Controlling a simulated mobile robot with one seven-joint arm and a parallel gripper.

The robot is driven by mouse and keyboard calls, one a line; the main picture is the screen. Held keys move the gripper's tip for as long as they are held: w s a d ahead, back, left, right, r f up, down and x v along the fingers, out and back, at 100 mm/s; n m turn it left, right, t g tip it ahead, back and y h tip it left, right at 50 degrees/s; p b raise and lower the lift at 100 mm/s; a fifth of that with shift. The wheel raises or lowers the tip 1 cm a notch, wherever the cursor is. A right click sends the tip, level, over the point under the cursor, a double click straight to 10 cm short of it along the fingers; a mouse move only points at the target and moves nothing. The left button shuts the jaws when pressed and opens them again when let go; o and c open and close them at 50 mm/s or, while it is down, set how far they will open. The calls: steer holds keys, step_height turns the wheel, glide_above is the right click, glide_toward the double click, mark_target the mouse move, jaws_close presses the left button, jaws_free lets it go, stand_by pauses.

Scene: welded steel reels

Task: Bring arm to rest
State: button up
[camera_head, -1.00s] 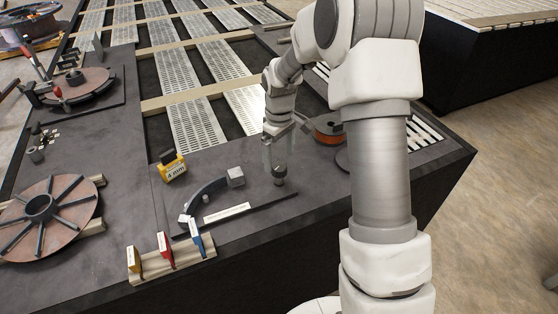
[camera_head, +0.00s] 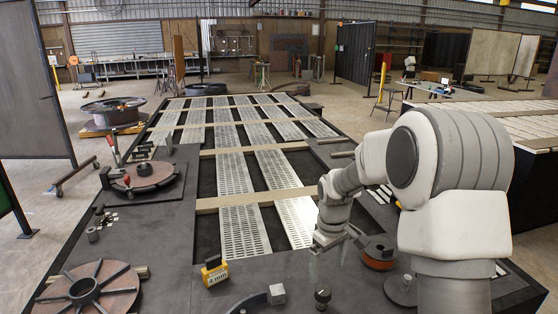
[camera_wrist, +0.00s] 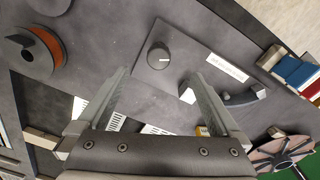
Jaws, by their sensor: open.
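My gripper (camera_head: 328,268) is open and empty above the near part of the dark bench. Its two fingers also show apart in the wrist view (camera_wrist: 160,85), with nothing between them. A dark round-topped piece with a grey cap (camera_head: 322,296) stands on the bench just below the fingers. It also shows in the wrist view (camera_wrist: 158,56), ahead of the fingertips and apart from them. My arm reaches in from the right, bent at the elbow.
A wire spool (camera_head: 378,258) stands right of my gripper. A yellow block (camera_head: 214,272), a grey cube (camera_head: 277,293) and a spoked reel (camera_head: 88,289) lie left. Another reel disc (camera_head: 147,175) sits farther back. Slotted plates (camera_head: 240,192) fill the bench middle.

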steer(key=s+r+m+t, duration=0.4)
steer(key=s+r+m, duration=0.1)
steer(key=s+r, duration=1.35)
steer(key=s+m+t, duration=0.1)
steer(key=s, duration=0.7)
steer(key=shift+m, duration=0.4)
